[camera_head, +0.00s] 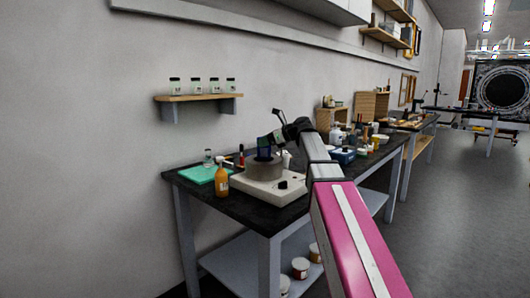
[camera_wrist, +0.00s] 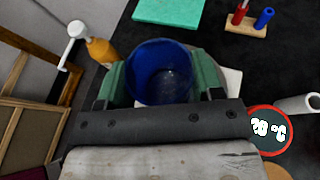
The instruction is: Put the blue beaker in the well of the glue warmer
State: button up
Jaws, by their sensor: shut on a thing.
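The blue beaker (camera_head: 264,154) is upright over the grey round pot of the glue warmer (camera_head: 262,171), which stands on a white base on the near bench. My gripper (camera_wrist: 160,80) is shut on the beaker, with a green finger on each side; the open rim of the beaker (camera_wrist: 160,68) faces the wrist camera.
An amber bottle (camera_head: 222,182) with a white pump (camera_wrist: 75,30) stands left of the warmer. A green mat (camera_head: 202,174) lies behind it. A wooden block (camera_wrist: 245,26) holds red and blue tools. Several jars sit on a wall shelf (camera_head: 198,97). More clutter stands farther along the bench.

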aim_at(265, 151)
jog(key=shift+w+f, duration=0.25)
jog(key=shift+w, duration=0.05)
jog(key=shift+f, duration=1.9)
jog(key=shift+f, duration=0.65)
jog(key=o, duration=0.9)
jog(key=shift+o, duration=0.2)
jog(key=shift+r, duration=0.5)
jog(key=v, duration=1.2)
jog(key=shift+r, duration=0.2)
jog(key=shift+s, duration=0.1)
